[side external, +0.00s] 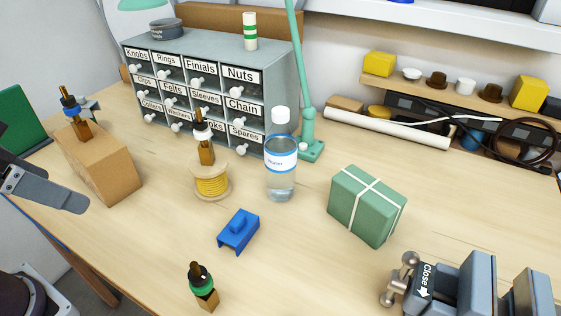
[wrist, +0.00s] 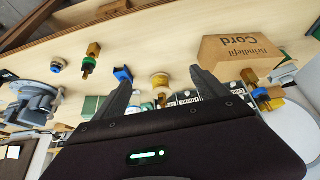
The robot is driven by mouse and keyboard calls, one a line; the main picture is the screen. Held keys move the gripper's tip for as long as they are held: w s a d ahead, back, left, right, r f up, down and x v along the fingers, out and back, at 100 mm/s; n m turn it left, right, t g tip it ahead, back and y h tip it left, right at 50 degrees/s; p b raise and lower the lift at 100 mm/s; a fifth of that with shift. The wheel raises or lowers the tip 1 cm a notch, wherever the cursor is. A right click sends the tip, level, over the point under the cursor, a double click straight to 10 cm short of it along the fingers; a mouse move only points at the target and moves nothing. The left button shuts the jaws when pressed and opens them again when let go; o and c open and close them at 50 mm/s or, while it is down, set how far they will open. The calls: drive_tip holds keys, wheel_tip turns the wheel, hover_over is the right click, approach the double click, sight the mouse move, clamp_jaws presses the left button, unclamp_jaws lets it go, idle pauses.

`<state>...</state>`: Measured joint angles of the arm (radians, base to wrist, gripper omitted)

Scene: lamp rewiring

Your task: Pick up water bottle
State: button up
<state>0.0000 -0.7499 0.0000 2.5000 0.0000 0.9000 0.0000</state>
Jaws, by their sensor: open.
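The water bottle (side external: 281,172) stands upright on the bench in the side external view, clear with a white cap and a blue-and-white label. It is in front of the drawer cabinet, between the yellow spool and the green wrapped box. In the wrist view I cannot clearly pick out the bottle; my gripper covers much of that area. My gripper (wrist: 162,76) is open, with its two fingers apart and nothing held between them. In the side external view a finger (side external: 55,194) shows at the left edge, well away from the bottle.
The labelled drawer cabinet (side external: 210,85) and green lamp stand (side external: 308,130) are behind the bottle. The yellow spool (side external: 212,182), blue part (side external: 238,231), green wrapped box (side external: 366,205), cardboard box (side external: 100,170) and vise (side external: 470,290) surround it. Bare wood lies in front of the bottle.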

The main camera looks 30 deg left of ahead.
drive_tip(key=w+r+m+t+y, duration=0.1)
drive_tip(key=w+t, duration=0.1)
drive_tip(key=w, duration=0.9)
drive_tip(key=m+t+h, duration=0.3)
drive_tip(key=m+h, duration=0.3)
drive_tip(key=h, duration=0.3)
approach(273, 118)
drive_tip(key=x, duration=0.9)
drive_tip(key=shift+w+d+f, duration=0.1)
drive_tip(key=shift+w, duration=0.1)
wheel_tip(273, 118, down, 7)
drive_tip(key=shift+w+d, duration=0.15)
drive_tip(key=shift+d, duration=0.05)
drive_tip(key=x, duration=0.4)
drive_tip(key=shift+w+d, duration=0.1)
drive_tip(key=shift+w, duration=0.2)
drive_tip(key=shift+c, duration=0.4)
